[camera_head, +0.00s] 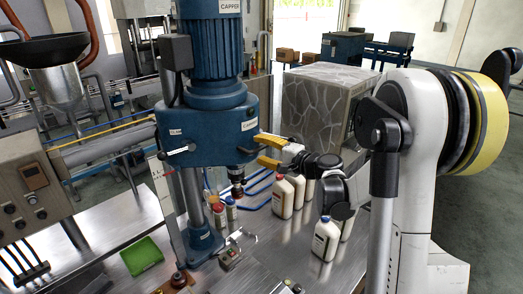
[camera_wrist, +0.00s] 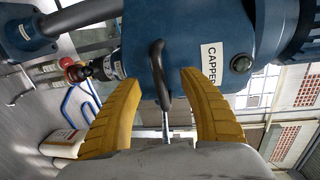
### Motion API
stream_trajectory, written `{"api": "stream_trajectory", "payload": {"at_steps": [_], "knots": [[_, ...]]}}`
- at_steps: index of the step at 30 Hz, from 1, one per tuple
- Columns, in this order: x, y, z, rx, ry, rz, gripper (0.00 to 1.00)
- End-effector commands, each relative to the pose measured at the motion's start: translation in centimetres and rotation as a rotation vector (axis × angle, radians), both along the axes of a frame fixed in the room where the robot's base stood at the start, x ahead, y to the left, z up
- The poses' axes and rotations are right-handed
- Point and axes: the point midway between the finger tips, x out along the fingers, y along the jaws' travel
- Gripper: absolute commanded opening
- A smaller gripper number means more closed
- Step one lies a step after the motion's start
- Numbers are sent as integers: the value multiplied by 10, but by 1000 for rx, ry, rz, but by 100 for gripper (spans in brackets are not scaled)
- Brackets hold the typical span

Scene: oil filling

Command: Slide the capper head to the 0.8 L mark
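The blue capper head (camera_head: 207,130) is on an upright grey column (camera_head: 192,200); its CAPPER label also shows on the head in the wrist view (camera_wrist: 213,68). A pale strip with a red mark (camera_head: 161,178) stands beside the column; its markings are too small to read. My gripper (camera_head: 260,149) is at the right side of the head, its yellow fingers spread. In the wrist view my gripper (camera_wrist: 162,82) is open, with a black lever handle (camera_wrist: 161,75) between the fingers. There are visible gaps on both sides of the handle.
White bottles (camera_head: 284,197) stand on the metal table below my gripper, with another bottle (camera_head: 326,239) nearer the front. Small red-capped bottles (camera_head: 219,214) stand near the column. A stone-patterned box (camera_head: 318,105) stands behind my arm.

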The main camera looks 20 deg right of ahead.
Motion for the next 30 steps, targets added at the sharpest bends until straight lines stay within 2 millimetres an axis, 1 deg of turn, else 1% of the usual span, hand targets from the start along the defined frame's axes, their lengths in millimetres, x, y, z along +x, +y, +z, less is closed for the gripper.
{"api": "stream_trajectory", "payload": {"at_steps": [13,16,30], "knots": [[0,0,0,0,0,-1,50],[-4,-2,1,1,0,-2,50],[-60,-25,10,0,0,-3,50]]}}
